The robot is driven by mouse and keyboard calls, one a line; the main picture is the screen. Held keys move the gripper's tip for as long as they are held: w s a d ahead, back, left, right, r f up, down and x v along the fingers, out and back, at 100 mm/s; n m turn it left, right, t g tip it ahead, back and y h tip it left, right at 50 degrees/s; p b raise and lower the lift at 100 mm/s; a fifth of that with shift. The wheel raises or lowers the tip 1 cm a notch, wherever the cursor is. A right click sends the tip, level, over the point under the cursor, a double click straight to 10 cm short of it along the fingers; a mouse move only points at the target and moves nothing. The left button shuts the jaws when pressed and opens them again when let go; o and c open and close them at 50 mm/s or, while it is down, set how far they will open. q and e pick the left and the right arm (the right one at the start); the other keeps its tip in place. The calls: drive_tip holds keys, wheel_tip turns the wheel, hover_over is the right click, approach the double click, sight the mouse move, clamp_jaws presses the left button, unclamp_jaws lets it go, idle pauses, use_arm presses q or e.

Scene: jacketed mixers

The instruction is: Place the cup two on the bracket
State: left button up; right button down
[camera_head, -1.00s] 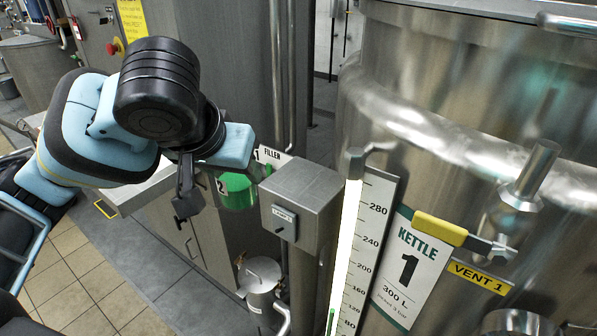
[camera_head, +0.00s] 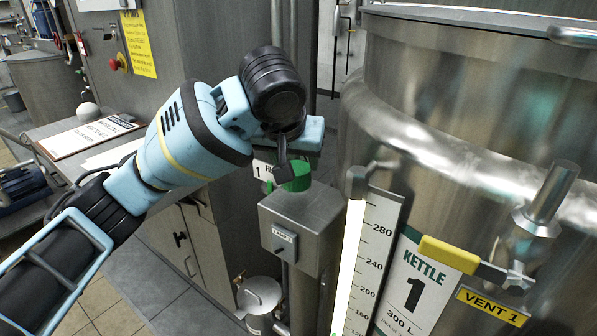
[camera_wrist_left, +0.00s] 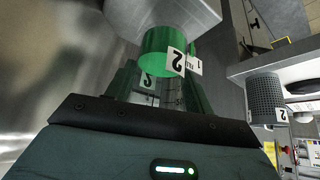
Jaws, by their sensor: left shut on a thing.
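The green cup two (camera_head: 297,180) is partly hidden behind my left gripper (camera_head: 285,167) in the head view. In the left wrist view the green cup (camera_wrist_left: 158,45) carries a white tag with a 2. My left gripper (camera_wrist_left: 163,78) is shut on it. The cup is held close to a grey metal box (camera_head: 302,212) on a post, just behind its top in the head view. I cannot tell whether they touch. No part is clearly recognisable as the bracket; the box may be it. My right gripper is not in view.
A large steel kettle (camera_head: 440,120) with a level scale (camera_head: 375,245) and a Kettle 1 sign (camera_head: 418,280) stands at the right. A counter with a clipboard (camera_head: 95,133) is at the left. A small steel pot (camera_head: 258,295) stands on the floor below the box.

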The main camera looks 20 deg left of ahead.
sight(298, 173)
use_arm(q)
drive_tip(key=shift+r, duration=0.1)
drive_tip(key=shift+w+d, duration=0.15)
drive_tip(key=shift+w, duration=0.2)
wheel_tip(298, 173, down, 4)
drive_tip(key=shift+r, duration=0.15)
drive_tip(key=o, duration=1.1)
drive_tip(key=shift+o, duration=0.2)
